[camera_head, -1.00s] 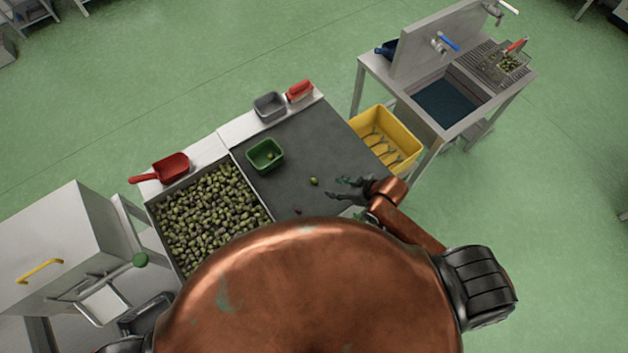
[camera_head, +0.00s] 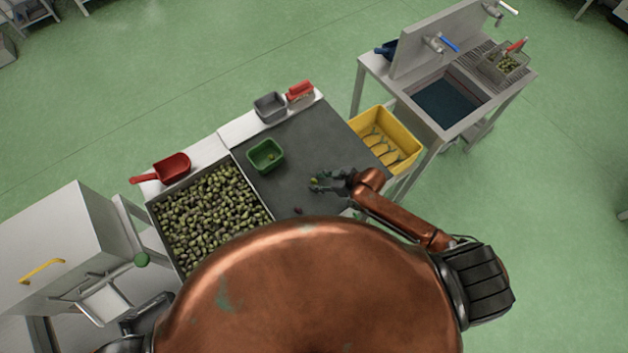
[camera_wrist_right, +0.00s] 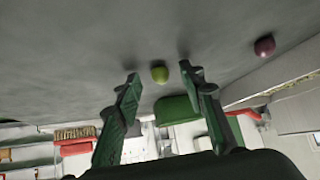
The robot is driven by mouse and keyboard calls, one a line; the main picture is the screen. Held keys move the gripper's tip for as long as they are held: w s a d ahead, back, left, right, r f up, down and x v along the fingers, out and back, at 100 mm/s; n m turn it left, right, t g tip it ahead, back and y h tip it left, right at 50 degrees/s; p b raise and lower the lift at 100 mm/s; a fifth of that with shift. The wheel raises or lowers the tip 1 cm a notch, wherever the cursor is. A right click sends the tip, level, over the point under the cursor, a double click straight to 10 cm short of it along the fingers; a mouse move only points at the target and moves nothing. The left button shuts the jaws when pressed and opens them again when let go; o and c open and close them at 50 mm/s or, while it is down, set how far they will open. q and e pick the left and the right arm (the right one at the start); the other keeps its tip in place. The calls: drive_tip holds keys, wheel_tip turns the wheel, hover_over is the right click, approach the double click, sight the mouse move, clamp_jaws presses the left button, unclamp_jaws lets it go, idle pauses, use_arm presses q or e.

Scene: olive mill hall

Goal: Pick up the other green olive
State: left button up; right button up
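A green olive (camera_head: 315,181) lies on the dark grey table top, at the fingertips of my right gripper (camera_head: 318,184). In the right wrist view the green olive (camera_wrist_right: 160,74) sits just beyond and between the two spread fingers of my right gripper (camera_wrist_right: 159,79); I see no contact. A purple olive (camera_head: 298,211) lies apart, nearer my body, and shows in the right wrist view (camera_wrist_right: 265,46). A small green tray (camera_head: 265,156) stands on the table top with a green olive (camera_head: 271,156) in it. My left gripper is not in view.
A bin full of olives (camera_head: 205,220) adjoins the table top on the left. A red scoop (camera_head: 164,168), a grey tray (camera_head: 269,106) and a red-topped object (camera_head: 300,93) stand along the back edge. A yellow crate (camera_head: 388,137) is at the right. The grey top (camera_head: 325,137) is mostly clear.

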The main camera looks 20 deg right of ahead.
drive_tip(key=shift+f, duration=0.1)
drive_tip(key=c, duration=0.8)
